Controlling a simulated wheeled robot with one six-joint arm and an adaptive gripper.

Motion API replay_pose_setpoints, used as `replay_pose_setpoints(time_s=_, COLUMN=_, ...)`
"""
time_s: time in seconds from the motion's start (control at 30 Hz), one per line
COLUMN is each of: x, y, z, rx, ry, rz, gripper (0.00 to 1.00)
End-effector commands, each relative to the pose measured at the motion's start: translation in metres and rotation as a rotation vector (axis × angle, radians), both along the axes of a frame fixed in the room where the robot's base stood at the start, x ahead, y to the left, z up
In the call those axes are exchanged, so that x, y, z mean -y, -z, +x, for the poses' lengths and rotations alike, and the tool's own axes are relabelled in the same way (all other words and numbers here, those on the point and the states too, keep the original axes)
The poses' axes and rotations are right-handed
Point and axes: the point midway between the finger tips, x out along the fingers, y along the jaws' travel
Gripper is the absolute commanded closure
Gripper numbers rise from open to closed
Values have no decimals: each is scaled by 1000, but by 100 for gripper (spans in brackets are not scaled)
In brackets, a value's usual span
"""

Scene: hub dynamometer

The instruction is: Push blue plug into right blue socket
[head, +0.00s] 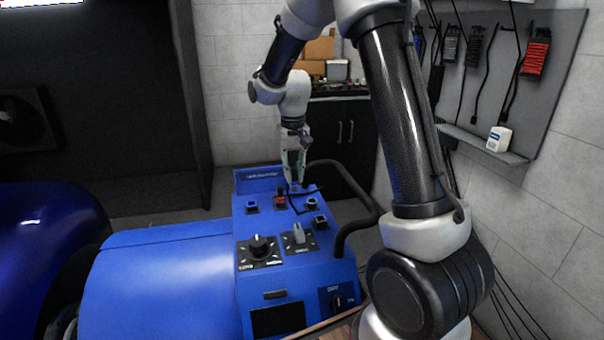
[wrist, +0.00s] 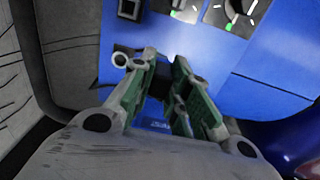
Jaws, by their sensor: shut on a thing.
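My gripper (head: 294,180) points down over the far end of the blue console's top. In the wrist view its green-padded fingers (wrist: 165,88) are close together on a small dark piece, which I take to be the blue plug; the fingers hide most of it and its colour is unclear. A right-hand socket with a bluish middle (head: 312,203) is on the panel, just nearer than the gripper and to its right. A darker square socket (head: 320,221) sits below it. A square socket (wrist: 128,9) shows at the top of the wrist view; I cannot tell which.
A red plug (head: 280,198) stands in the panel's middle, with another blue socket (head: 251,205) to its left. Two knobs (head: 258,245) (head: 298,235) are nearer. A thin black cable (head: 303,207) loops by the sockets. A black handlebar (head: 368,200) curves along the right side.

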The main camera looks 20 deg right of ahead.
Motion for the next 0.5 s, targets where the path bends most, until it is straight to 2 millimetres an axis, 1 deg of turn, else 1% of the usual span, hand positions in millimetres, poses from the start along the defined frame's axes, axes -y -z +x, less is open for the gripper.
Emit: replay_pose_setpoints(time_s=0.5, x=-33, y=0, z=32, rx=0, ry=0, rz=0, gripper=100)
